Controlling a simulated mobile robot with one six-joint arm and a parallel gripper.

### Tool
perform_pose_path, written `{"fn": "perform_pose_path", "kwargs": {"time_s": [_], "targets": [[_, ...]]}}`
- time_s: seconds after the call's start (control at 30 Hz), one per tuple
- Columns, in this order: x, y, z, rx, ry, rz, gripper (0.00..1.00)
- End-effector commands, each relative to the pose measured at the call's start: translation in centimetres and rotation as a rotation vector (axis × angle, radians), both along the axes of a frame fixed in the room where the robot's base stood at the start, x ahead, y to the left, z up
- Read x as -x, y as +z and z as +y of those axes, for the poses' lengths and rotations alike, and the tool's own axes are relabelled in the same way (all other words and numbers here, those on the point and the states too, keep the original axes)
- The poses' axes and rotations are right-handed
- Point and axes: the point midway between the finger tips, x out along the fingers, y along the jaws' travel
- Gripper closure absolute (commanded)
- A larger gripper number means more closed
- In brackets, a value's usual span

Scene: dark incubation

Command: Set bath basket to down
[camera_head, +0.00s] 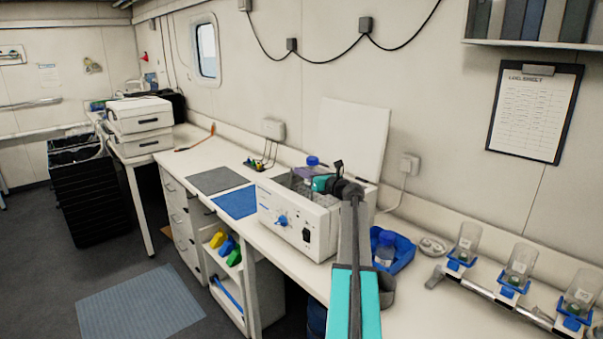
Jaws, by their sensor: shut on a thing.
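The bath (298,228) is a white box on the bench with a blue knob and a black switch on its front. Its white lid (352,140) stands open behind it. The grey bath basket (292,183) shows at the bath's open top, and a blue-capped bottle (312,163) stands up there. My gripper (322,183) is at the bath's top, over the right part of the basket, and is shut on what looks like the basket. My wrist hides the exact grip. I cannot tell how high the basket sits.
A blue tray (403,246) with a blue-capped bottle lies right of the bath. Clear vessels in blue holders (463,247) stand on a rail further right.

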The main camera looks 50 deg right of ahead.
Motion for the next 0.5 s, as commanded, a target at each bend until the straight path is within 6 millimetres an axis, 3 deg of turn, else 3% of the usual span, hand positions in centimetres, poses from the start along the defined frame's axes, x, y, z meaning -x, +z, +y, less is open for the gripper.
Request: {"fn": "perform_pose_path", "kwargs": {"time_s": [0.03, 0.17, 0.5], "targets": [[0.00, -1.08, 0.17, -0.001, 0.003, 0.003, 1.00], [0.00, -1.85, 0.15, 0.000, 0.002, 0.003, 1.00], [-0.01, -1.85, 0.12, 0.000, 0.001, 0.000, 1.00]]}}
